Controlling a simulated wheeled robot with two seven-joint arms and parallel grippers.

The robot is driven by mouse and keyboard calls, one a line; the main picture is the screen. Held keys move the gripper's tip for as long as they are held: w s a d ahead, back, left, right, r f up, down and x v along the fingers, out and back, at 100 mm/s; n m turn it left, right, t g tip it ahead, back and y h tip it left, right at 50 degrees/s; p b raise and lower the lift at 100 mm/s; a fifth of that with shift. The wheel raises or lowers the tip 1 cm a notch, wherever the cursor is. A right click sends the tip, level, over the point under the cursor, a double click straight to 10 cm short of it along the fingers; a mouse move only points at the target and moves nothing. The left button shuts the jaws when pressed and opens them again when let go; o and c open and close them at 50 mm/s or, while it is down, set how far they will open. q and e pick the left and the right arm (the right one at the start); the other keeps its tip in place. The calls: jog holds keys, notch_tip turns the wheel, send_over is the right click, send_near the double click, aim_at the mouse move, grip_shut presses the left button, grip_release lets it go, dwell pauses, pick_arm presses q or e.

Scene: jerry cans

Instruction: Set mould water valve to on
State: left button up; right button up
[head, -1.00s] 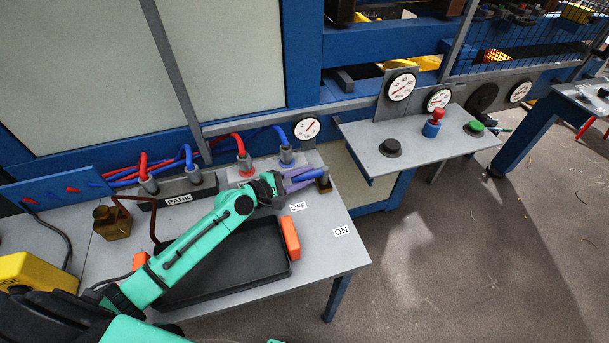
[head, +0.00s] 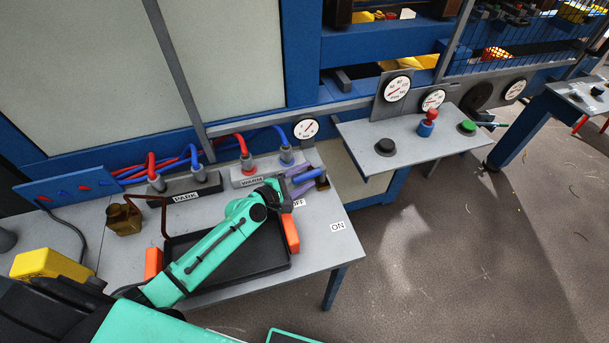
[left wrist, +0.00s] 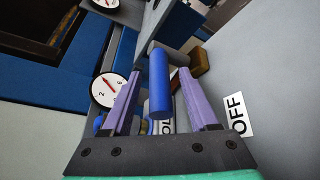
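The mould water valve has a blue handle (head: 308,175) and a brass-brown body (head: 322,184) at the back right of the grey table. The blue handle also shows in the left wrist view (left wrist: 160,85), pointing toward the camera. My left gripper (head: 306,181) is open, with its purple fingers on either side of the handle. In the left wrist view a gap shows between each finger and the handle. The OFF label (left wrist: 237,115) lies close to the gripper, partly covered in the head view. My right gripper is not in view.
A black tray (head: 240,262) with orange handles lies under my left arm. The WARM block (head: 245,176) and PARK block (head: 190,187) with hoses stand behind. A pressure gauge (head: 306,128) is behind the valve.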

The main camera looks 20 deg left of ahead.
pick_arm(q)
jog(key=shift+s+a, duration=0.2)
jog(key=shift+s, duration=0.1)
jog(key=b+v, duration=0.3)
jog(key=v, duration=1)
jog(key=shift+s+a+f+b, duration=0.1)
jog(key=shift+f+b, duration=0.05)
jog(key=shift+b, duration=0.25)
jog(key=shift+s+a+r, duration=0.1)
jog(key=shift+s+r, duration=0.15)
jog(key=shift+r, duration=0.1)
